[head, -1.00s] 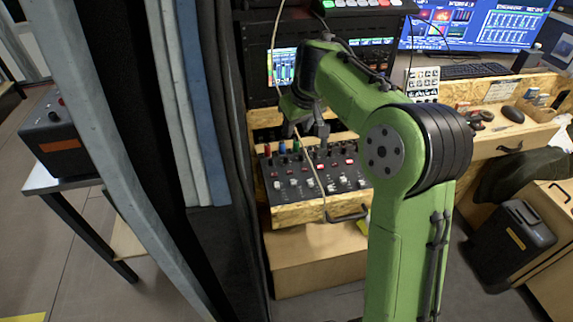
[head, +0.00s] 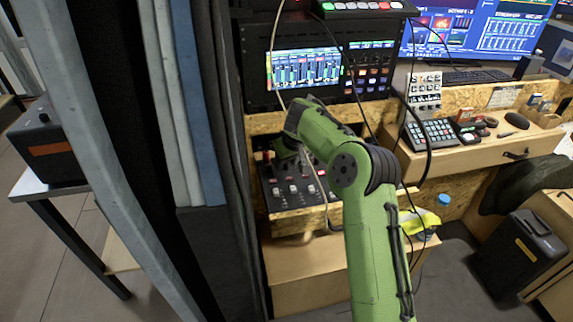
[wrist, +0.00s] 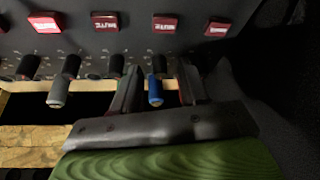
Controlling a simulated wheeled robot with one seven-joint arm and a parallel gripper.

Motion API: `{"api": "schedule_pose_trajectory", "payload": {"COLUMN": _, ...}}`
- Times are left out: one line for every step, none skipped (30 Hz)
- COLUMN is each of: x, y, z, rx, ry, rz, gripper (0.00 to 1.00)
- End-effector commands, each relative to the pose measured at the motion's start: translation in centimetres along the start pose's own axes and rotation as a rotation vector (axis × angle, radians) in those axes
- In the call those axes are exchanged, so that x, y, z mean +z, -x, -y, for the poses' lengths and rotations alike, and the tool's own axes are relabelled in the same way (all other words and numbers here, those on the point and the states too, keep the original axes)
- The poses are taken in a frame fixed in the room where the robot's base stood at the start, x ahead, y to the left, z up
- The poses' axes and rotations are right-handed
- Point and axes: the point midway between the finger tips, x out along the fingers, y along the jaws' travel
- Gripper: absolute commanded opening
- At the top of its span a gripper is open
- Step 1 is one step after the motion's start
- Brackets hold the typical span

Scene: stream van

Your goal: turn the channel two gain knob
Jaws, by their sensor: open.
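The audio mixer (head: 292,198) sits in a wooden bay under the rack, with a row of knobs along its back edge. In the wrist view, a blue-capped knob (wrist: 156,90) stands between the two fingers of my gripper (wrist: 157,82). My gripper is open, with one finger on each side of the knob; contact cannot be told. A grey-capped knob (wrist: 60,88) and other dark knobs stand to the left. I cannot read a channel number. In the head view my arm hides the fingertips and most knobs.
Red-lit buttons (wrist: 163,23) line the mixer panel near the knobs. A cable hangs in front of the mixer. A dark curtain (head: 238,150) stands close on the left. The rack (head: 258,92) rises behind, and a desk with a keypad (head: 430,133) is at right.

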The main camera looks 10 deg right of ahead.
Motion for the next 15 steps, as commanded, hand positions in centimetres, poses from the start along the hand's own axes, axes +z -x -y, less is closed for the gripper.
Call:
{"api": "schedule_pose_trajectory", "payload": {"x": -0.01, "y": -0.22, "z": 0.03, "rx": 0.0, "ry": 0.0, "rz": 0.0, "gripper": 0.43}}
{"api": "schedule_pose_trajectory", "payload": {"x": -0.01, "y": -0.25, "z": 0.03, "rx": 0.0, "ry": 0.0, "rz": 0.0, "gripper": 0.43}}
{"api": "schedule_pose_trajectory", "payload": {"x": -0.02, "y": -0.25, "z": 0.03, "rx": 0.0, "ry": 0.0, "rz": 0.0, "gripper": 0.43}}
{"api": "schedule_pose_trajectory", "payload": {"x": -0.03, "y": -0.23, "z": 0.03, "rx": 0.0, "ry": 0.0, "rz": 0.0, "gripper": 0.43}}
{"api": "schedule_pose_trajectory", "payload": {"x": -0.03, "y": -0.21, "z": 0.03, "rx": 0.0, "ry": 0.0, "rz": 0.0, "gripper": 0.43}}
{"api": "schedule_pose_trajectory", "payload": {"x": -0.03, "y": -0.19, "z": 0.03, "rx": 0.0, "ry": 0.0, "rz": 0.0, "gripper": 0.43}}
{"api": "schedule_pose_trajectory", "payload": {"x": -0.03, "y": -0.19, "z": 0.03, "rx": 0.0, "ry": 0.0, "rz": 0.0, "gripper": 0.43}}
{"api": "schedule_pose_trajectory", "payload": {"x": -0.03, "y": -0.18, "z": 0.03, "rx": 0.0, "ry": 0.0, "rz": 0.0, "gripper": 0.42}}
{"api": "schedule_pose_trajectory", "payload": {"x": -0.02, "y": -0.18, "z": 0.03, "rx": 0.0, "ry": 0.0, "rz": 0.0, "gripper": 0.36}}
{"api": "schedule_pose_trajectory", "payload": {"x": -0.02, "y": -0.17, "z": 0.02, "rx": 0.0, "ry": 0.0, "rz": 0.0, "gripper": 0.31}}
{"api": "schedule_pose_trajectory", "payload": {"x": -0.02, "y": -0.17, "z": 0.03, "rx": 0.0, "ry": 0.0, "rz": 0.0, "gripper": 0.26}}
{"api": "schedule_pose_trajectory", "payload": {"x": -0.02, "y": -0.17, "z": 0.02, "rx": 0.0, "ry": 0.0, "rz": 0.0, "gripper": 0.2}}
{"api": "schedule_pose_trajectory", "payload": {"x": -0.02, "y": -0.17, "z": 0.02, "rx": 0.0, "ry": 0.0, "rz": 0.0, "gripper": 0.16}}
{"api": "schedule_pose_trajectory", "payload": {"x": -0.02, "y": -0.17, "z": 0.02, "rx": 0.0, "ry": 0.0, "rz": 0.0, "gripper": 0.11}}
{"api": "schedule_pose_trajectory", "payload": {"x": -0.02, "y": -0.16, "z": 0.02, "rx": 0.0, "ry": 0.0, "rz": 0.0, "gripper": 0.05}}
